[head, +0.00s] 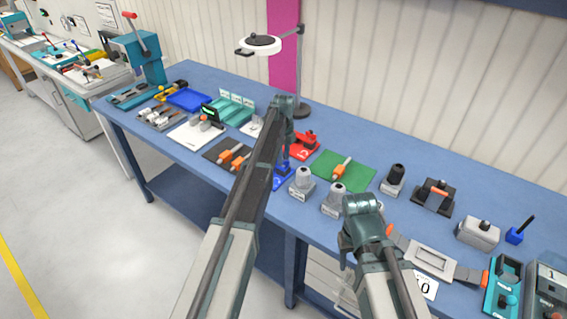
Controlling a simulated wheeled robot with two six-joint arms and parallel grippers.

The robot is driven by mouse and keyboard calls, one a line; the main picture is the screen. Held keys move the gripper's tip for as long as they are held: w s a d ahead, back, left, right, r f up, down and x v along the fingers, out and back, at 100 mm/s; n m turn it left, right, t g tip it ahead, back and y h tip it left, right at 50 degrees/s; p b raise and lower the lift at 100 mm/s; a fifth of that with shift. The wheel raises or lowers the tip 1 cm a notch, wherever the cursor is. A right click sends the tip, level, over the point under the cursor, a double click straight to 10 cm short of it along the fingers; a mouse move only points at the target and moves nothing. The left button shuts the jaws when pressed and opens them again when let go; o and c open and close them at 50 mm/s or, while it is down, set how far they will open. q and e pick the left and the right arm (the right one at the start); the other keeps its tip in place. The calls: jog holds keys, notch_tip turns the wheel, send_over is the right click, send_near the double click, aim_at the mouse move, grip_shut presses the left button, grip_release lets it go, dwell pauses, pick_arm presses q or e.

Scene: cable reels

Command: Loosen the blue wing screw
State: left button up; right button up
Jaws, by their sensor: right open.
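A blue fixture (282,177) stands on the blue bench (330,225), partly hidden behind my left arm. I cannot make out a wing screw on it. A small blue block with a dark lever (516,235) stands at the bench's right. My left gripper (285,146) is over the blue fixture, seen from behind; its fingers are mostly hidden, and I cannot tell whether it touches the fixture. My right gripper (346,250) is open near the bench's front edge, in front of the grey-capped posts (334,199). Nothing shows between its fingers.
A red fixture (303,146) stands just behind the blue one. A green mat (345,172) with an orange-handled tool lies to the right. A black-knobbed block (394,180) and a grey plate (430,262) are further right. A lamp (262,44) stands at the back.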

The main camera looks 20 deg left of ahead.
pick_arm(q)
grip_shut()
